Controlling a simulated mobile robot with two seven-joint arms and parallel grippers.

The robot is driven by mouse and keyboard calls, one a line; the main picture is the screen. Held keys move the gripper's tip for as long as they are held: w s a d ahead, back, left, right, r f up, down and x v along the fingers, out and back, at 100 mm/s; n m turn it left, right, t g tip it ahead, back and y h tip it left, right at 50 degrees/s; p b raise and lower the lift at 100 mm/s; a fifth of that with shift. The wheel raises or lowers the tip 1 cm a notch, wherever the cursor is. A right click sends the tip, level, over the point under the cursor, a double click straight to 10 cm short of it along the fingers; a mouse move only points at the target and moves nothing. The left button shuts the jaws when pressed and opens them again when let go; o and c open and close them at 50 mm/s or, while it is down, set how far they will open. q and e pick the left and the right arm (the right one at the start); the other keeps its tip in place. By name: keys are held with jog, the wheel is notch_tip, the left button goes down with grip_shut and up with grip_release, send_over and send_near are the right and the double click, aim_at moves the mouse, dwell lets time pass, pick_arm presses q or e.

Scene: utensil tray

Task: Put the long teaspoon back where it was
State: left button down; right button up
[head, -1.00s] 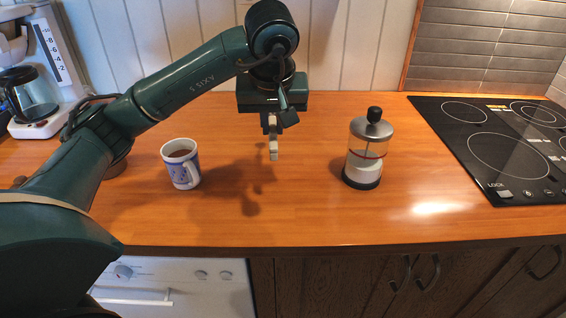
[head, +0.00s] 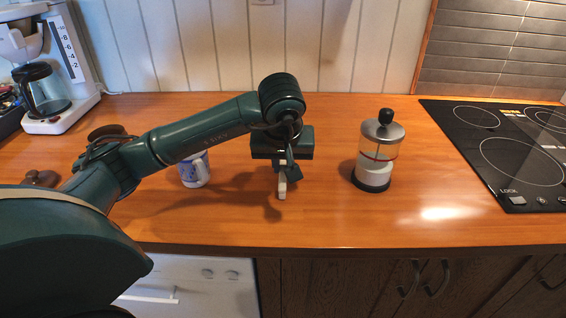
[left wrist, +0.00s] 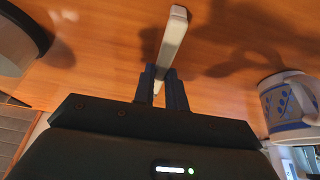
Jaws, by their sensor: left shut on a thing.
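My left gripper (head: 281,172) is shut on a narrow pale bar, seemingly the handle of the long teaspoon (head: 282,188), low over the middle of the counter. In the left wrist view the long teaspoon (left wrist: 173,40) sticks out beyond the fingers (left wrist: 163,85) as a flat, light grey bar. Its bowl cannot be made out, and I cannot tell whether it touches the wood. My right gripper is not in view.
A blue-and-white mug (head: 195,174) stands left of the gripper, partly behind my arm. A glass canister (head: 376,160) with a dark knob stands to the right. A coffee maker (head: 45,105) is at far left, a black cooktop (head: 510,155) at right. The front counter is clear.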

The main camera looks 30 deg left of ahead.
pick_arm(q)
jog(key=c, duration=1.4)
grip_release()
jog(key=shift+c, duration=0.2)
jog(key=shift+r, duration=0.1)
jog(key=shift+s+d+r, duration=0.1)
jog(key=shift+r, duration=0.25)
jog(key=p+v, duration=0.2)
jog(key=v, duration=0.9)
